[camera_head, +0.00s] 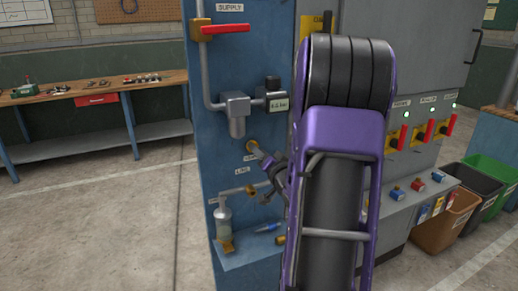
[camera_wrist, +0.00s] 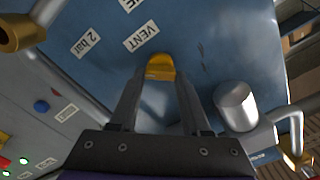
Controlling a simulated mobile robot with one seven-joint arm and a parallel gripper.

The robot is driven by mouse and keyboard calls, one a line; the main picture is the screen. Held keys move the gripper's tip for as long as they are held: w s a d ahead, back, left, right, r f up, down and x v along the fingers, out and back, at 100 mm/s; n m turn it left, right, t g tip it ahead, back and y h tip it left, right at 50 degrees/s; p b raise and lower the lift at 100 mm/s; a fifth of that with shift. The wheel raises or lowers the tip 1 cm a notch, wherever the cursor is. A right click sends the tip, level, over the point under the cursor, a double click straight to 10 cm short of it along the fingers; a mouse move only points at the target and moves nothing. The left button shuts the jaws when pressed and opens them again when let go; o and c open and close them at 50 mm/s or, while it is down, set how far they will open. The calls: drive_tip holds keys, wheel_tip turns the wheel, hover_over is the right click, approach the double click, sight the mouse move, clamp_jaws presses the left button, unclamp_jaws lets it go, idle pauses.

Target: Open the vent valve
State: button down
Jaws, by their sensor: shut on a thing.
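The vent valve shows in the wrist view as a yellow handle (camera_wrist: 160,67) beside the VENT label (camera_wrist: 141,36) on the blue panel. My gripper (camera_wrist: 160,78) is shut on this handle, with the fingertips at its two sides. In the head view my gripper (camera_head: 264,157) reaches the panel from the right, at a small brass-coloured part (camera_head: 251,146) below the regulator. My arm hides much of the panel's right side there. The handle's turn angle is hard to tell.
A red-handled supply valve (camera_head: 225,28) is above, and a grey regulator (camera_head: 236,110) sits just over the gripper. A pipe with a brass fitting (camera_head: 251,190) and a bottle (camera_head: 224,220) are below. A grey cabinet (camera_head: 425,60) stands right. Open floor (camera_head: 110,220) lies left.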

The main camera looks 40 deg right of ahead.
drive_tip(key=shift+d+m+p, duration=0.1)
drive_tip(key=shift+m+p, duration=2.15)
drive_tip(key=shift+m, duration=2.55)
drive_tip(key=shift+c, duration=1.8)
unclamp_jaws()
drive_tip(key=shift+f, duration=0.1)
